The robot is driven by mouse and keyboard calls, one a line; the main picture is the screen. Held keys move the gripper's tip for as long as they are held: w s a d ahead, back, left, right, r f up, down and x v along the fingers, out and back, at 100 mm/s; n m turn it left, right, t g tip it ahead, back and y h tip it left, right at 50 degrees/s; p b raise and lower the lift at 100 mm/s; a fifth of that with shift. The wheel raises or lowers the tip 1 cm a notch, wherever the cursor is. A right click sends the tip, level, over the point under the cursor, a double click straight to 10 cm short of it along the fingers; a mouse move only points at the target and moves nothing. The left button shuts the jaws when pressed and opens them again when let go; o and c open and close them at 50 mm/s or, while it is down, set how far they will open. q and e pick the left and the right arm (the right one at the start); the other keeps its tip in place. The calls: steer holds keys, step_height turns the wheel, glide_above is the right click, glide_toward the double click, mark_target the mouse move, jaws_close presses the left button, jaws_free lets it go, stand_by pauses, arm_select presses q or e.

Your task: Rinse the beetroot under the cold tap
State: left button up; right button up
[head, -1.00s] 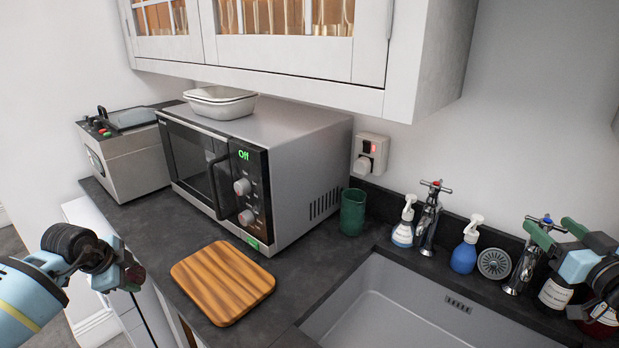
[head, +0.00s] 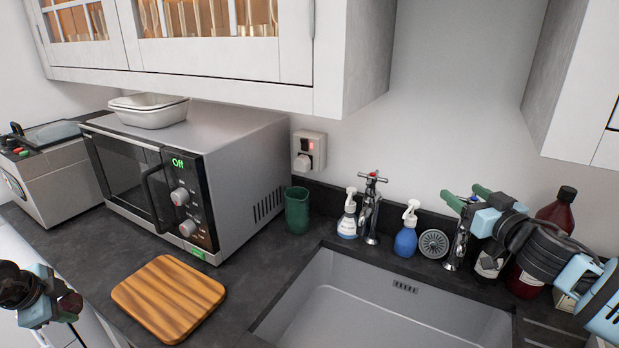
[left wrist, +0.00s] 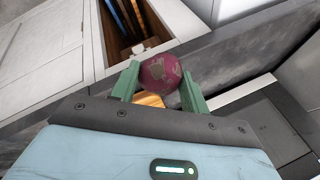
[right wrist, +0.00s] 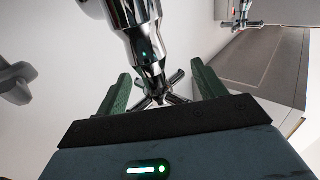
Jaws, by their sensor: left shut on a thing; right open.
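The beetroot (left wrist: 160,74) is a round, dark purple-red ball with paler patches, held between the green fingers of my left gripper (left wrist: 160,88). In the head view my left gripper (head: 64,301) is low at the far left, well away from the sink, with the beetroot (head: 73,303) partly hidden. The cold tap (head: 457,248), chrome with a blue mark, stands behind the sink (head: 360,309) at its right. My right gripper (head: 467,196) is open at its cross handle; in the right wrist view the handle (right wrist: 157,92) lies between the fingers. I cannot tell whether they touch it.
A sink strainer (head: 433,244) and dark bottles (head: 556,211) flank the cold tap. A green cup (head: 297,210), microwave (head: 240,190) and wooden board (head: 168,297) are left of the sink.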

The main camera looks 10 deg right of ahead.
steer(key=shift+c, duration=0.2)
steer(key=c, duration=0.9)
arm_select(q)
steer(key=shift+f, duration=0.55)
steer(key=shift+s+f+g+b, duration=0.15)
steer(key=shift+f+b, duration=0.1)
steer(key=shift+f, duration=0.35)
steer(key=shift+s+f+g+b, duration=0.15)
steer(key=shift+f+b, duration=0.1)
steer(key=shift+f, duration=0.65)
arm_select(e)
steer(key=shift+o, duration=0.2)
steer(key=n+y, duration=0.2)
steer(key=y, duration=0.1)
steer(key=n+g+y, duration=0.1)
steer(key=shift+s+a+y, duration=0.1)
steer(key=shift+a+y, duration=0.15)
steer(key=shift+y, duration=0.15)
arm_select(q)
steer(key=shift+r, duration=0.1)
